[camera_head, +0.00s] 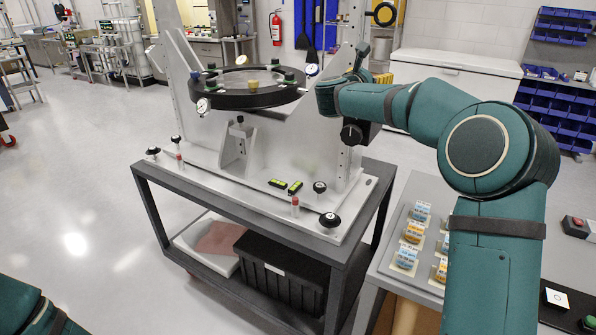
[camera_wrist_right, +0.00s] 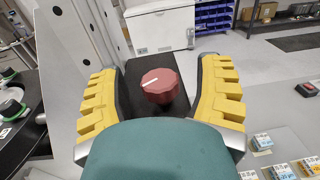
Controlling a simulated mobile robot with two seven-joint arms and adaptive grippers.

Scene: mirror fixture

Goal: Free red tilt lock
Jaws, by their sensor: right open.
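The red tilt lock knob (camera_wrist_right: 160,86) has a white pointer line and sits on a dark block on the fixture's upright. In the right wrist view it lies between the two yellow-padded fingers of my right gripper (camera_wrist_right: 161,70). The gripper is open, with visible gaps on both sides of the knob. In the head view my right arm reaches the right upright of the mirror fixture (camera_head: 240,135) and hides the red knob. The black ring with the round mirror (camera_head: 250,97) sits between the uprights. Only a bit of my left arm shows, at the bottom left; its gripper is out of view.
A black knob (camera_head: 351,134) is just below my right forearm's end. A side table (camera_head: 393,235) with labelled blocks is at right. Open floor lies left.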

